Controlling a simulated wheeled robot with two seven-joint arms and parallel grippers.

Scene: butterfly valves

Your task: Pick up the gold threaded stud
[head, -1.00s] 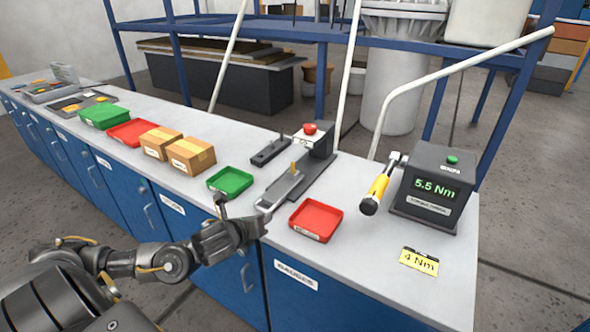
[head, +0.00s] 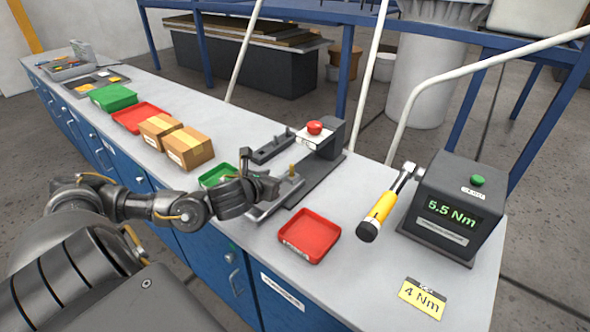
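My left gripper (head: 262,178) is just left of the stud, over the near-left end of the fixture. Its fingers look apart, and the stud shows clear beyond them, not between them. The gripper covers part of the fixture and of the small green tray. My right gripper is not in view.
A red button (head: 315,128) tops the post behind the stud. The small green tray (head: 215,172) is left, a red tray (head: 309,237) in front. A torque wrench (head: 378,212) and a "5.5 Nm" display box (head: 450,208) stand right, with a yellow "4 Nm" card (head: 422,298).

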